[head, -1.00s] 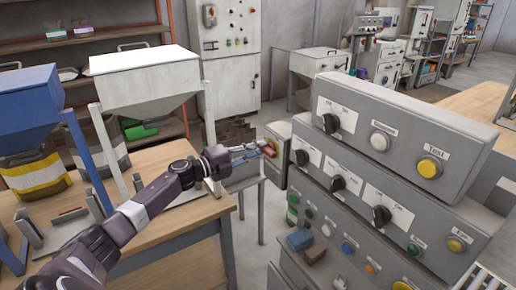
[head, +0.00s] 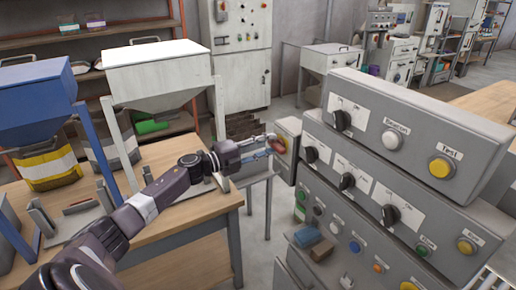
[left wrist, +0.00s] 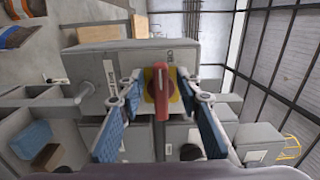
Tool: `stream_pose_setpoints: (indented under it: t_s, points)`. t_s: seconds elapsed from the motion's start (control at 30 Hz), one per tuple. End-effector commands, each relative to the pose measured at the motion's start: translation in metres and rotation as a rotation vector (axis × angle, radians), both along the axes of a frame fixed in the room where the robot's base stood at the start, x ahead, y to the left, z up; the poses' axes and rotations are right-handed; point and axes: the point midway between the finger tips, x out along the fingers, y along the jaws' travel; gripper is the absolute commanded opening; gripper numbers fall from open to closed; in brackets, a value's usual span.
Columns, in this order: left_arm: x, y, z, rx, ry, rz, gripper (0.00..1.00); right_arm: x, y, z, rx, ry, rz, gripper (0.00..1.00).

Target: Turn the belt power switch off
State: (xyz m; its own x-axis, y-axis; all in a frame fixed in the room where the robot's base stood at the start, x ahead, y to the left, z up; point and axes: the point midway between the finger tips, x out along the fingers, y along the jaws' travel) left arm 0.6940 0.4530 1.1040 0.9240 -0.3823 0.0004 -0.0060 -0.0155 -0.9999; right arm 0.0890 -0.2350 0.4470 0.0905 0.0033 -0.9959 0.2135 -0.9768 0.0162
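A red rotary handle on a yellow plate, which looks like the belt power switch (left wrist: 161,92), is on the face of a grey box (left wrist: 205,48) in the left wrist view. The switch also shows in the head view (head: 277,146), at the end of my left gripper (head: 262,150). In the left wrist view my left gripper (left wrist: 160,98) is open, with one blue-padded finger on each side of the red handle. I see gaps between the fingers and the handle there. The far side of the handle is hidden. My right gripper is in neither view.
A stepped grey console (head: 396,120) with black knobs and coloured buttons stands close to the right of my left gripper. A blue block (head: 307,236) and a brown block (head: 321,250) lie on its lower ledge. A wooden table (head: 180,228) with hoppers is to the left.

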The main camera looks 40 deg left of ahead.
Motion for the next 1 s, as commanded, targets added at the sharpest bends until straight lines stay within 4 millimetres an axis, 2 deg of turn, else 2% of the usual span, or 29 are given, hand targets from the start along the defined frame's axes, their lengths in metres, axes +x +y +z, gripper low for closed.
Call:
stream_pose_setpoints:
  t_s: [0.7, 1.0]
  points:
    - [-0.088, 0.036, -0.002, 0.001, 0.004, -0.001, 0.32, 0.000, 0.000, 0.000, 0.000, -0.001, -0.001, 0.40]
    - [-0.106, 0.044, 0.000, 0.000, 0.000, -0.001, 0.32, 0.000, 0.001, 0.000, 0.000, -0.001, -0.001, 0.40]
